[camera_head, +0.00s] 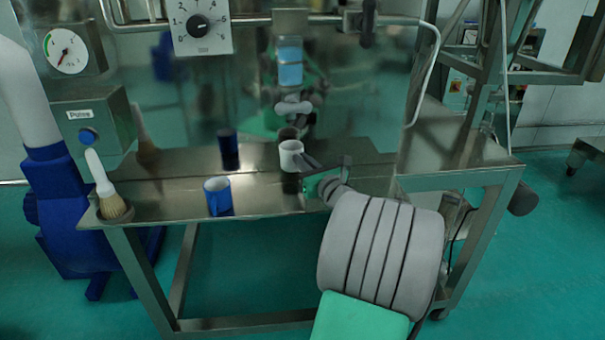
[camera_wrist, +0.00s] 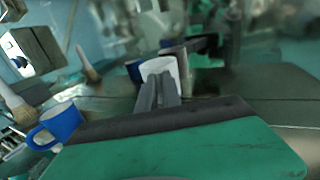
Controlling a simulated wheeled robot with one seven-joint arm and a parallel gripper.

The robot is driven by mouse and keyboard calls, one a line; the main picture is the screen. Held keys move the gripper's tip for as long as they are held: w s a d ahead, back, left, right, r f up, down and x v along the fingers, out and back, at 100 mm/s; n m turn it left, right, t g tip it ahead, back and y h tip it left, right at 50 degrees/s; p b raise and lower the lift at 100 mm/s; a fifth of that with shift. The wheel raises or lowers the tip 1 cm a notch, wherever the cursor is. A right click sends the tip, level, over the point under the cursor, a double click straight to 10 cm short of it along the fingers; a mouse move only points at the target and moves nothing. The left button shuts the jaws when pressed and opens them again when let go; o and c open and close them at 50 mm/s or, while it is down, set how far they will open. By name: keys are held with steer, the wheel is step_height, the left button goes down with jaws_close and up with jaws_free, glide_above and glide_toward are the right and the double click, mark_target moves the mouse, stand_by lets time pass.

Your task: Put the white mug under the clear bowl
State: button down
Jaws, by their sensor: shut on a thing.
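The white mug (camera_head: 290,156) is upright over the steel table, near the reflective back panel. My gripper (camera_head: 307,163) reaches it from the right and is shut on it. In the wrist view the mug (camera_wrist: 159,67) is between the ends of the fingers (camera_wrist: 158,88), which hide part of its near side. I cannot tell whether its base touches the table. I cannot make out a clear bowl for certain in either view.
A blue mug (camera_head: 218,196) stands at the table's front edge, left of the white mug. A dial box (camera_head: 201,27) and a frame post (camera_head: 419,75) rise behind. The steel table (camera_head: 265,201) is bare between the mugs.

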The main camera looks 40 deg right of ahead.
steer(key=shift+w+d+f, duration=0.1)
steer(key=shift+w+f, duration=0.1)
steer(key=shift+f, duration=1.6)
steer(key=shift+f+b, duration=0.2)
steer(key=shift+b, duration=0.1)
steer(key=c, duration=1.5)
jaws_free()
steer(key=shift+r, duration=0.1)
steer(key=shift+r, duration=0.2)
steer(key=v, duration=1.2)
steer(key=shift+b, duration=0.3)
